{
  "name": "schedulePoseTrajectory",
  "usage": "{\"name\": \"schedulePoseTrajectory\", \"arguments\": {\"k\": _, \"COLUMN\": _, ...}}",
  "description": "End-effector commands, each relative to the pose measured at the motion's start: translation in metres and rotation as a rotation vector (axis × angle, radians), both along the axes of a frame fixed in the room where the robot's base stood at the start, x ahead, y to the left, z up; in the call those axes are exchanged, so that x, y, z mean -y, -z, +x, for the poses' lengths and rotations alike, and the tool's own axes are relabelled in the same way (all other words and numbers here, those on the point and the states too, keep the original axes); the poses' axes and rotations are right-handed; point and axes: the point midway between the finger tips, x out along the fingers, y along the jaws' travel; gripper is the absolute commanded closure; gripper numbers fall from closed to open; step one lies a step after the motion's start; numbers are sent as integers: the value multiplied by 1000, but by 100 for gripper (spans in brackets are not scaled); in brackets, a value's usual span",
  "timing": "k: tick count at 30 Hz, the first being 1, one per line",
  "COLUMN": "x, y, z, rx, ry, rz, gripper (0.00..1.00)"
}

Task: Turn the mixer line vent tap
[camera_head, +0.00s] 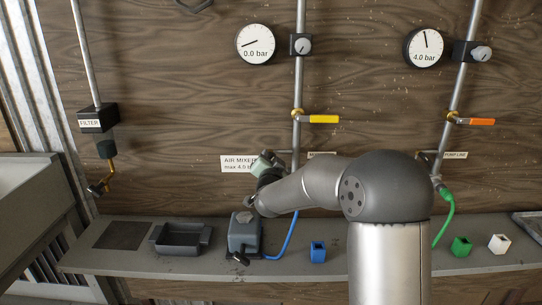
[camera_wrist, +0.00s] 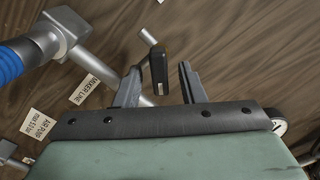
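In the wrist view a black tap handle (camera_wrist: 158,68) hangs from a thin grey pipe stub near the MIXER LINE label (camera_wrist: 84,89). My gripper (camera_wrist: 161,80) is open, with one finger on each side of the handle in the picture. A gap shows on both sides, so neither finger appears to touch it. How deep the handle sits between the fingers is hard to tell.
A yellow lever (camera_head: 323,119) sits on the pipe above, under a gauge (camera_head: 255,44) reading 0.0 bar. An orange lever (camera_head: 482,122) and a 4.0 bar gauge (camera_head: 425,47) are at right. The shelf (camera_head: 400,262) below holds a grey box (camera_head: 244,236), a tray and small blocks.

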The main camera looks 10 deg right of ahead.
Motion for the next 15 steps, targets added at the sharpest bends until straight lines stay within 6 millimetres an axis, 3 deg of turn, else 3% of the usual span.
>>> {"name": "schedulePoseTrajectory", "arguments": {"k": 5, "x": 2, "y": 0, "z": 12, "rx": 0, "ry": 0, "rz": 0, "gripper": 64}}
{"name": "schedulePoseTrajectory", "arguments": {"k": 13, "x": 2, "y": 0, "z": 13, "rx": 0, "ry": -1, "rz": 0, "gripper": 64}}
{"name": "schedulePoseTrajectory", "arguments": {"k": 15, "x": 2, "y": 0, "z": 13, "rx": 0, "ry": -1, "rz": 0, "gripper": 80}}
